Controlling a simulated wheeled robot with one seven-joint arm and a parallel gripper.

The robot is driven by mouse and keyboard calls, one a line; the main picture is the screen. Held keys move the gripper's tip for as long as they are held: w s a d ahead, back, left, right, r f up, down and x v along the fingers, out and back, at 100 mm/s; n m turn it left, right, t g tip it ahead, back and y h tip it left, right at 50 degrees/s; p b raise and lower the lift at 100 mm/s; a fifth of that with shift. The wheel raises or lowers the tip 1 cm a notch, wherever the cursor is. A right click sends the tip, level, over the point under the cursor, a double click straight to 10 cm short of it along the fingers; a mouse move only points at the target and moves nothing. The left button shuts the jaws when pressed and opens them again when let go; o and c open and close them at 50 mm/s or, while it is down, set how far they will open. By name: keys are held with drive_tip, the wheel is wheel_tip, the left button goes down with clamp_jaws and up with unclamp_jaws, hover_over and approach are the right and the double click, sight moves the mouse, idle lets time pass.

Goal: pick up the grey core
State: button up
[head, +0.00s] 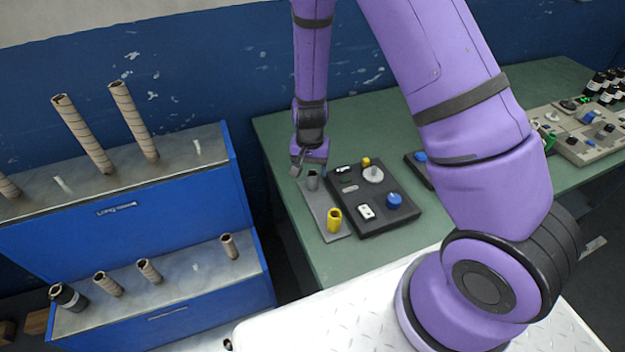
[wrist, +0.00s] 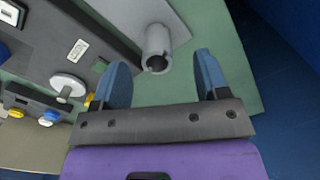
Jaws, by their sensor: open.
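The grey core (head: 312,181) is a short hollow cylinder standing upright at the far end of a grey plate (head: 322,208) on the green table. In the wrist view the grey core (wrist: 157,48) shows its open end, just beyond and between the line of my fingertips. My gripper (head: 307,163) is above and close to the core in the head view. In the wrist view my gripper (wrist: 162,78) has its two blue fingers spread apart, with nothing between them.
A yellow core (head: 334,219) stands at the plate's near end. A black panel (head: 385,222) with knobs and switches lies right beside the plate. A blue shelf unit (head: 130,225) with brown cardboard tubes stands left. Green table (head: 275,135) is bare behind the plate.

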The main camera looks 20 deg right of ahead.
sight(313, 175)
drive_tip(key=shift+f, duration=0.65)
drive_tip(key=f, duration=0.2)
drive_tip(key=d+f, duration=0.1)
drive_tip(key=f, duration=0.1)
drive_tip(key=shift+w+f, duration=0.15)
drive_tip(key=shift+w, duration=0.05)
drive_tip(key=shift+a+f, duration=0.1)
drive_tip(key=shift+f, duration=0.4)
drive_tip(key=shift+c, duration=0.5)
drive_tip(key=c, duration=0.9)
